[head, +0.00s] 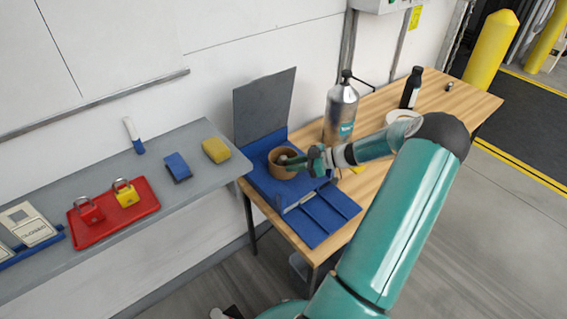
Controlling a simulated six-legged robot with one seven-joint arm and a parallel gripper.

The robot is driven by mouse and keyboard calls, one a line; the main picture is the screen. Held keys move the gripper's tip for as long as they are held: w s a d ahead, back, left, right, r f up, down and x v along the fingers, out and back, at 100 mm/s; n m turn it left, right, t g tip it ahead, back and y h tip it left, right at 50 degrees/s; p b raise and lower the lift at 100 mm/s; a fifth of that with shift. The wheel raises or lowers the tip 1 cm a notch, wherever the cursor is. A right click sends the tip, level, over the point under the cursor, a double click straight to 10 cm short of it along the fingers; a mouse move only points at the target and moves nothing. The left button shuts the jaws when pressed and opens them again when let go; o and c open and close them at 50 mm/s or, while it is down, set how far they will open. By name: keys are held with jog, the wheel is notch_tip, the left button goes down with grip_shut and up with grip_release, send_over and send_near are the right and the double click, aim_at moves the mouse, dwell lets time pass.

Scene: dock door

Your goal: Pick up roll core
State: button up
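The roll core appears to be the short brown cardboard ring (288,174) on the blue stand at the left end of the wooden table. My gripper (292,161) reaches in from the right, its tip over the ring's right rim and opening. A small grey part shows inside the ring; I cannot tell if it is a fingertip. The fingers are too small and overlapped to show whether they are open or shut on the rim.
The blue stand (259,176) has an upright grey panel (264,105) behind and flaps (331,207) in front. A silver bottle (341,112), black bottle (411,88) and white bowl (402,115) stand on the table. A grey shelf (190,187) at left holds a red tray (142,212) with padlocks.

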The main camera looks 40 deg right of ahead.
aim_at(277, 167)
jog(key=shift+x, duration=2.6)
grip_shut()
